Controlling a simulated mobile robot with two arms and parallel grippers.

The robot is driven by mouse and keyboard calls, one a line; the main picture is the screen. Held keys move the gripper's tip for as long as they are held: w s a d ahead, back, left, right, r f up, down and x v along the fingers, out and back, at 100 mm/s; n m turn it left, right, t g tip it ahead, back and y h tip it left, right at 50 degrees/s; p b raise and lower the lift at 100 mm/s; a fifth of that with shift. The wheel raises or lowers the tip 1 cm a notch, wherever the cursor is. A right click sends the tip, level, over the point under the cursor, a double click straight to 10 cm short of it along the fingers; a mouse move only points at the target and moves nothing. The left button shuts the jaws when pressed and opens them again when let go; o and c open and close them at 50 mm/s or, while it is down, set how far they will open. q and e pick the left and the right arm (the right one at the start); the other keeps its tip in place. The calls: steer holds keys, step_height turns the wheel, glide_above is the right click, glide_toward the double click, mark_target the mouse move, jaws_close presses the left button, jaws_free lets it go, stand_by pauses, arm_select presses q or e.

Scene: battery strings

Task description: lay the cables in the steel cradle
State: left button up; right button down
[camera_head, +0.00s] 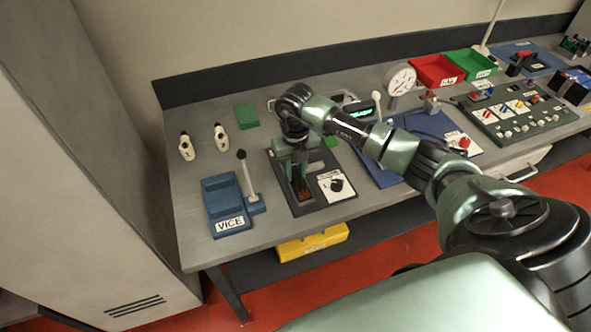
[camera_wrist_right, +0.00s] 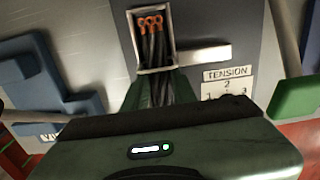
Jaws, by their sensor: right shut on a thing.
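The steel cradle (camera_wrist_right: 170,22) is a pale, narrow rectangular frame on a dark panel in the right wrist view. Dark cables with orange ring ends (camera_wrist_right: 152,45) lie lengthwise within its walls, ring ends at the far end. My right gripper (camera_wrist_right: 158,84) is at the cradle's near end, its green fingers on either side of the cable bundle, shut on it. In the head view my right gripper (camera_head: 298,170) points down over the cradle, and the orange-brown cable ends (camera_head: 304,193) show just in front of it. My wrist hides the rear of the cradle. My left gripper is out of view.
A dial labelled TENSION (camera_head: 337,185) sits right of the cradle. A blue vice (camera_head: 224,203) with an upright lever is to the left. A gauge (camera_head: 400,79) and switch panel (camera_head: 515,108) lie right.

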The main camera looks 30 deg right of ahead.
mark_target(295, 174)
steer(key=c, duration=1.1)
jaws_free()
steer(key=shift+s+f, duration=0.1)
steer(key=shift+r+p, duration=0.3)
steer(key=shift+p, duration=0.05)
steer(key=shift+d+r+b, duration=0.1)
steer(key=shift+r+b, duration=0.2)
steer(key=shift+b, duration=0.1)
steer(key=shift+r+b, duration=1.65)
steer(key=shift+r, duration=4)
